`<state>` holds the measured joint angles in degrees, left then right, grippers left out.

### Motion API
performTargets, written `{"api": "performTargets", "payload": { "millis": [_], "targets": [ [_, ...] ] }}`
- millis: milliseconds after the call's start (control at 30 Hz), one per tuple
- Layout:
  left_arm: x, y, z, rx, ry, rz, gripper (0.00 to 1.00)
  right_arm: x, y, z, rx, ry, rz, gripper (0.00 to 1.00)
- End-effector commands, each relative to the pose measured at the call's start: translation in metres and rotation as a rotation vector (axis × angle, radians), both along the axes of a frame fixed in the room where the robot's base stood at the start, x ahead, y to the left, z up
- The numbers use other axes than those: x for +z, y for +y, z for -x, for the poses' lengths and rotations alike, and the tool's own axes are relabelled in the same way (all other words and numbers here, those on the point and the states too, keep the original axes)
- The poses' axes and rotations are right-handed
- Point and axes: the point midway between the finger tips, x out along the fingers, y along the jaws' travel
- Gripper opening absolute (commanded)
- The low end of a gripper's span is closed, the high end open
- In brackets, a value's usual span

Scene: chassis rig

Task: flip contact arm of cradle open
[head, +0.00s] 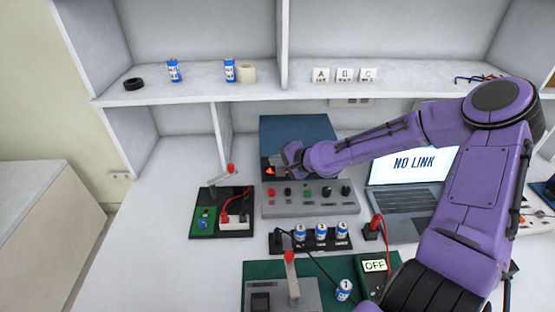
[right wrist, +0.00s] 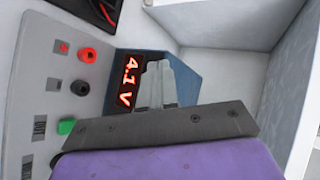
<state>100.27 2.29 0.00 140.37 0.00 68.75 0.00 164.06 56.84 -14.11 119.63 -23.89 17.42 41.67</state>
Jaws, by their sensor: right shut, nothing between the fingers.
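Two fixtures have a lever with a red tip, and I cannot tell for sure which is the cradle. One is a black and green board (head: 240,231) at the left; its pale lever (head: 221,179) is raised and tilted. The other is a grey unit (head: 308,297) at the front on a green mat; its lever (head: 292,281) stands nearly upright. My right gripper (head: 279,161) is shut and empty, at the power supply's display, apart from both levers. Its closed fingers show in the right wrist view (right wrist: 157,84) beside the "4.1 V" readout (right wrist: 131,82). My left gripper is out of view.
A blue and grey power supply (head: 300,209) stands at the back centre. A black rack (head: 311,245) holds three blue cells; another cell (head: 344,290) is on the mat. A meter (head: 375,267) reads "OFF". A laptop (head: 405,196) reads "NO LINK". My right arm crosses the right side.

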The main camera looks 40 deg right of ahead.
Motion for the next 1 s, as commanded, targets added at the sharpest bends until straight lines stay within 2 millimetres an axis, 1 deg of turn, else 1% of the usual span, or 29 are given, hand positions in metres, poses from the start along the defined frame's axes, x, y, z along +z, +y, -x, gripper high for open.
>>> {"api": "performTargets", "payload": {
  "millis": [267,300,367,433,500,567,633,767,1000],
  "targets": [
    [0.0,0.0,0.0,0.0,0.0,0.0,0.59,0.0,0.0,0.0,-0.001,0.0,-0.002,0.0],
    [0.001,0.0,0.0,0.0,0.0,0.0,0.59,0.0,0.004,0.001,0.001,0.0,-0.015,0.0],
    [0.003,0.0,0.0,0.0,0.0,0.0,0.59,0.001,0.022,0.005,0.003,0.001,-0.071,0.0],
    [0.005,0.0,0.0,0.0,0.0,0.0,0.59,0.004,0.054,0.016,-0.014,-0.002,-0.147,0.0],
    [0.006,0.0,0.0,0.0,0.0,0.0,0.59,0.005,0.071,0.025,-0.032,-0.005,-0.147,0.0],
    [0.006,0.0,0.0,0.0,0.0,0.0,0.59,0.004,0.079,0.033,-0.047,0.0,-0.124,0.0],
    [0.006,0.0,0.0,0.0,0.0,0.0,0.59,0.002,0.081,0.039,-0.055,0.009,-0.08,0.0],
    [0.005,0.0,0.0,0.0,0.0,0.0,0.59,0.0,0.075,0.04,-0.05,0.007,-0.002,0.0],
    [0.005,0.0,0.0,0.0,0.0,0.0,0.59,0.0,0.075,0.039,-0.047,0.005,0.007,0.0]
  ]
}}
